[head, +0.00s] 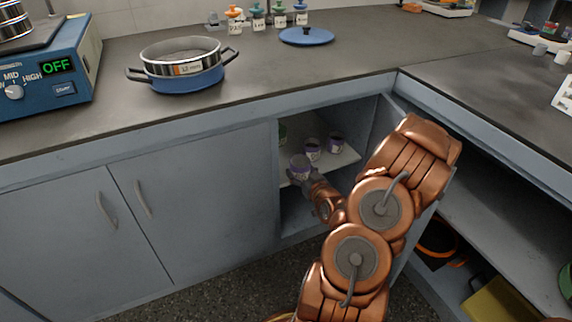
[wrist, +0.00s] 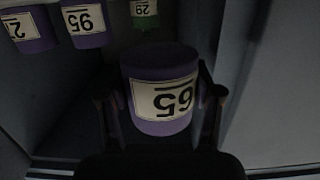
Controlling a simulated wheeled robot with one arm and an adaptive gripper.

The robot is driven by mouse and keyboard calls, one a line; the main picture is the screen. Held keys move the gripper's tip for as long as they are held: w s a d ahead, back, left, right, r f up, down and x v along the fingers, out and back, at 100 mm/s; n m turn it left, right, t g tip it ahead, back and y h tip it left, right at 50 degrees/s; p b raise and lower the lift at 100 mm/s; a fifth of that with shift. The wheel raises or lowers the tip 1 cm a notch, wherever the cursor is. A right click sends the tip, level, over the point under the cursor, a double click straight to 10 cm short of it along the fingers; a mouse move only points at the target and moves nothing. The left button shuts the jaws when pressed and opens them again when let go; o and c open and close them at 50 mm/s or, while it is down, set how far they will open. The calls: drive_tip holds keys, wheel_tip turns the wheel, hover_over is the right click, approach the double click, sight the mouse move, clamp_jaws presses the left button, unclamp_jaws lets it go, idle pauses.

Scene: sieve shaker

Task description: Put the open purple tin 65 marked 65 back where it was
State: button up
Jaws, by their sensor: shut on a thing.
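The purple tin marked 65 (head: 299,169) is between the fingers of my gripper (head: 304,179), at the mouth of the open cupboard under the counter. In the wrist view the tin (wrist: 160,92) fills the middle, its white label showing 65 upside down. My gripper (wrist: 160,108) is shut on it, one dark finger on each side. In the head view the tin is just in front of the shelf (head: 345,158). I cannot tell whether it touches the shelf. The tin's inside is not clear.
Two purple tins (head: 312,149) (head: 336,142) stand on the shelf behind, with a green one (head: 283,132) at its left, partly hidden. The cupboard's open door is at the right, beside my arm. A blue-and-steel sieve pan (head: 185,68) and blue lid (head: 306,36) are on the counter.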

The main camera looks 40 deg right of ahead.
drive_tip(key=shift+w+f+b, duration=0.3)
drive_tip(key=shift+f+b, duration=0.05)
drive_tip(key=shift+b, duration=0.2)
drive_tip(key=shift+w+d+b, duration=0.3)
drive_tip(key=shift+w+b, duration=0.1)
drive_tip(key=shift+b, duration=0.6)
drive_tip(key=shift+w+d+r+b, duration=0.15)
drive_tip(key=shift+w+b, duration=0.1)
drive_tip(key=shift+b, duration=0.3)
drive_tip(key=shift+w+d+b, duration=0.1)
drive_tip(key=shift+w+b, duration=0.05)
drive_tip(key=shift+b, duration=0.2)
drive_tip(key=b, duration=0.3)
hover_over(287, 164)
drive_tip(key=s, duration=0.1)
drive_tip(key=shift+a+f, duration=0.45)
drive_tip(key=shift+f, duration=0.05)
drive_tip(key=shift+w+d+r, duration=0.1)
drive_tip(key=shift+w+d, duration=0.15)
drive_tip(key=shift+w, duration=0.25)
drive_tip(key=shift+f+b, duration=1)
drive_tip(key=shift+f, duration=0.75)
